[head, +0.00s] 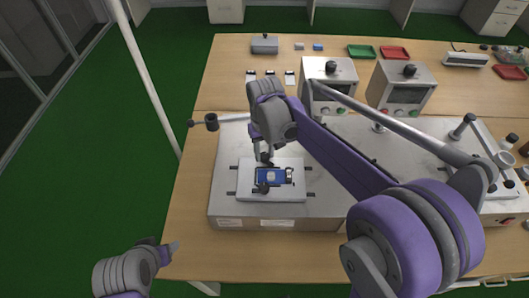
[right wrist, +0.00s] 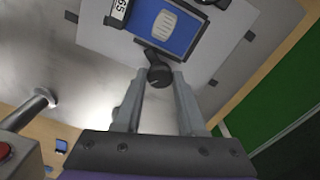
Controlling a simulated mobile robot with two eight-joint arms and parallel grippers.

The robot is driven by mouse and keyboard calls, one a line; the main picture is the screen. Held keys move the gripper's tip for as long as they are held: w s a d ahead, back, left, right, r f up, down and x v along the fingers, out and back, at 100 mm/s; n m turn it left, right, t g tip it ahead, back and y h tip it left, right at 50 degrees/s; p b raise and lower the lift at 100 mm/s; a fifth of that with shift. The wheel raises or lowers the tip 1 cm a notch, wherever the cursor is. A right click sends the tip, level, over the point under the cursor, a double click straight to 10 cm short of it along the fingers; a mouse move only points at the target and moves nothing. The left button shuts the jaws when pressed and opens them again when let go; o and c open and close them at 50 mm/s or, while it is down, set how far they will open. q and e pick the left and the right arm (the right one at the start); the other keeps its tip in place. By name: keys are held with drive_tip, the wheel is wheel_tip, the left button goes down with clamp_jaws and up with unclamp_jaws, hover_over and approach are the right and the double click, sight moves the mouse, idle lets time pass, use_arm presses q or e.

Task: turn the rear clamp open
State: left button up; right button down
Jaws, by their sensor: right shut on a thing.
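A blue device (head: 270,176) lies on a light metal plate (head: 284,194); its blue face (right wrist: 182,38) and a white label shows in the right wrist view. The rear clamp's black knob (right wrist: 159,76) stands at the blue device's edge. My right gripper (head: 266,158) reaches down at the rear of the device; in the right wrist view its fingers (right wrist: 160,80) are shut on this knob, one on each side. The front clamp (head: 262,188) is at the device's near side. My left gripper (head: 172,248) is low at the left, away from the table objects; its jaw gap is unclear.
The plate sits on a wide metal base (head: 225,205). Two control boxes (head: 328,85) (head: 402,88) stand behind. Red trays (head: 395,52) and a green tray (head: 361,51) lie at the back. A lever with a round knob (head: 211,122) is at the left. My right arm covers part of the base.

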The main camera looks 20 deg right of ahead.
sight(264, 155)
drive_tip(key=n, duration=0.7)
drive_tip(key=shift+b, duration=0.35)
idle(0.4)
drive_tip(key=c, duration=0.5)
unclamp_jaws()
wheel_tip(264, 155, up, 11)
drive_tip(key=shift+p, duration=0.3)
drive_tip(key=shift+f, duration=0.1)
